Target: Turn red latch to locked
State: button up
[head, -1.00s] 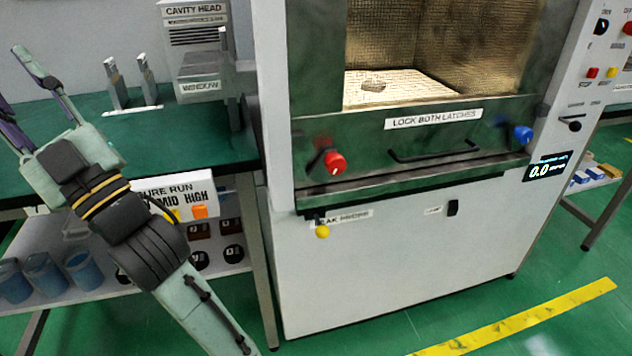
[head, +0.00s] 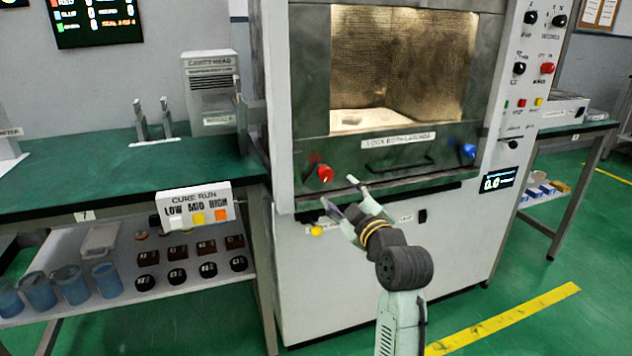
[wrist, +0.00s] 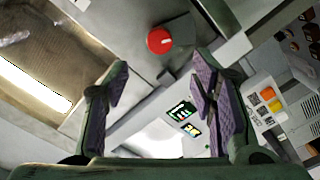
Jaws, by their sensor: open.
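The red latch (head: 325,173) is a round red knob on the left of the oven's lower front panel. In the wrist view the red latch (wrist: 160,40) shows ahead of the fingers, above the gap between them and apart from them. My gripper (head: 338,192) is open and empty, just below and right of the red latch in the head view. Its purple-padded fingers show in the wrist view (wrist: 160,90). The blue latch (head: 469,151) is on the right of the same panel. A "LOCK BOTH LATCHES" label (head: 398,141) sits between them.
A dark bar handle (head: 400,165) lies between the latches. A yellow knob (head: 316,231) is below the red latch. A green bench (head: 100,180) with a cure run button box (head: 195,207) stands at the left.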

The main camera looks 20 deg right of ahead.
aim_at(327, 175)
jog(key=w+p, duration=0.2)
jog(key=w, duration=0.8)
jog(key=shift+w+p, duration=0.3)
jog(key=shift+w, duration=0.1)
jog(key=c, duration=1.1)
jog(key=shift+c, duration=0.2)
